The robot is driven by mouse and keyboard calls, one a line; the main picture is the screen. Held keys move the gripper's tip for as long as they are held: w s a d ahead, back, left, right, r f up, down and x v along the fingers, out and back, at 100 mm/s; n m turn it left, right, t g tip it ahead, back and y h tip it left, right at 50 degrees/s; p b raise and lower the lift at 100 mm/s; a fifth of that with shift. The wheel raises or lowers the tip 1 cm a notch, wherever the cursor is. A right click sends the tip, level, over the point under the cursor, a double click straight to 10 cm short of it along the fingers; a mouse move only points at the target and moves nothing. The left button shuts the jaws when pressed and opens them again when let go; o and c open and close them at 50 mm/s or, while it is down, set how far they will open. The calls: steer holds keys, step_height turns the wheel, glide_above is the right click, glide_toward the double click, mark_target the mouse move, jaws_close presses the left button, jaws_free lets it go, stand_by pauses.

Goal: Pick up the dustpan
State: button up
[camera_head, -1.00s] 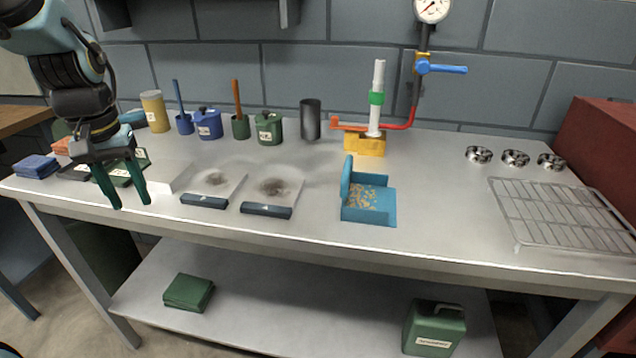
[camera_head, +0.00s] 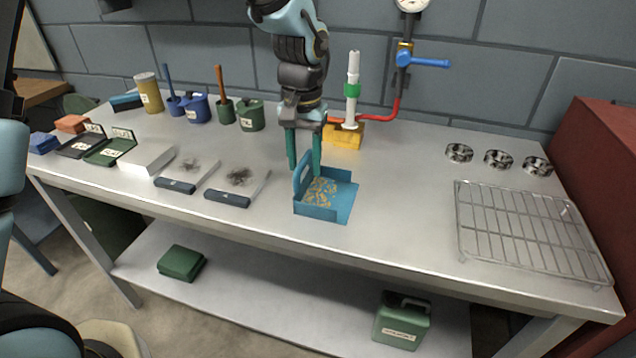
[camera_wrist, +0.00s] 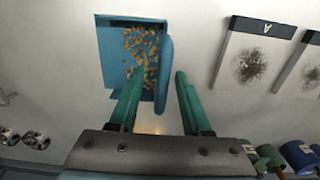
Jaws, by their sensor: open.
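The blue dustpan (camera_head: 340,200) lies on the metal workbench with small yellowish bits in it. Its upright handle (camera_head: 302,182) stands at its left side. The dustpan (camera_wrist: 112,68) also shows at the upper left in the wrist view, with its handle (camera_wrist: 164,72) between the lines of my two fingers. My gripper (camera_head: 304,166) is open, pointing down, with its green fingers on either side of the handle's far end. In the wrist view my gripper (camera_wrist: 156,82) is empty. I cannot tell whether a finger touches the handle.
A yellow block with a white tube (camera_head: 345,135) and red pipe stands behind. Two dark-edged plates with grey dust (camera_head: 238,178) lie to the left. A wire rack (camera_head: 525,230) and several metal rings (camera_head: 498,159) are to the right. The bench front is clear.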

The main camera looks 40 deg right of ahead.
mark_target(305, 178)
steer(key=shift+w+d+f+p, duration=0.15)
steer(key=shift+f+p, duration=0.9)
steer(key=shift+f, duration=1.55)
steer(key=shift+w, duration=0.1)
jaws_close()
